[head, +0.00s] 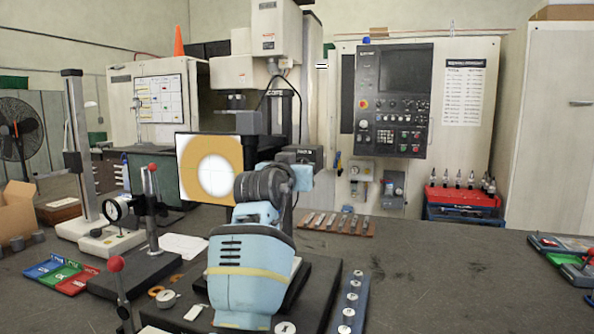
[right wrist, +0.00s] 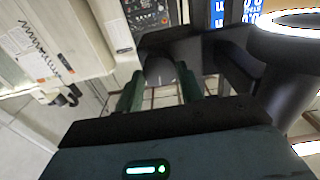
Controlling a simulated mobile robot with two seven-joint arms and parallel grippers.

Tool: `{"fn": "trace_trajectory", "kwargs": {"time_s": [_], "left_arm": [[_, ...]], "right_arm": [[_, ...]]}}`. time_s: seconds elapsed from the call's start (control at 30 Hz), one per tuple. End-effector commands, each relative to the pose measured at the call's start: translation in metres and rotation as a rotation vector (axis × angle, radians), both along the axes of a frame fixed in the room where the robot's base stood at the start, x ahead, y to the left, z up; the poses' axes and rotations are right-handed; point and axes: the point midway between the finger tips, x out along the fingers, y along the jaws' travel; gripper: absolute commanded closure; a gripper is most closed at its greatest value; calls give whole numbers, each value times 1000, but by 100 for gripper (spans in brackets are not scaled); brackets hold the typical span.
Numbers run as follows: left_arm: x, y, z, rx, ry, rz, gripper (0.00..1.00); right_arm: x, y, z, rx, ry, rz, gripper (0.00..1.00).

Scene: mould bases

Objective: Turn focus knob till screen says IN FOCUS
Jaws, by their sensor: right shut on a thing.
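The screen (head: 209,168) shows a bright white disc with a soft edge on an orange-tan field, with thin green cross lines. I can make out no words on it. My right arm stands in front of the microscope, and its gripper is mostly hidden behind the arm in the head view. In the right wrist view, the two green fingers of my right gripper (right wrist: 161,90) are shut on the dark round focus knob (right wrist: 160,69), one finger on each side. My left gripper is in neither view.
A ring light (right wrist: 292,20) and a blue digital readout (right wrist: 217,14) are close to my right gripper. A red-knobbed stand (head: 152,210) and coloured trays (head: 62,274) are at left. A rack of tools (head: 338,224) lies behind. The right tabletop is mostly clear.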

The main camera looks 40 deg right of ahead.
Motion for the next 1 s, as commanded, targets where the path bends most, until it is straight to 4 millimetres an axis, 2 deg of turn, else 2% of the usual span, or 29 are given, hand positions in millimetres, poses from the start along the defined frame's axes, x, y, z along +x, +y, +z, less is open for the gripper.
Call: {"fn": "trace_trajectory", "kwargs": {"time_s": [0.6, 1.0], "left_arm": [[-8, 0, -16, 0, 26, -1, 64], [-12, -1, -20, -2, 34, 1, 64]], "right_arm": [[-1, -1, -1, 254, -494, 0, 85], [-1, -1, 0, 342, -664, 0, 85]]}}
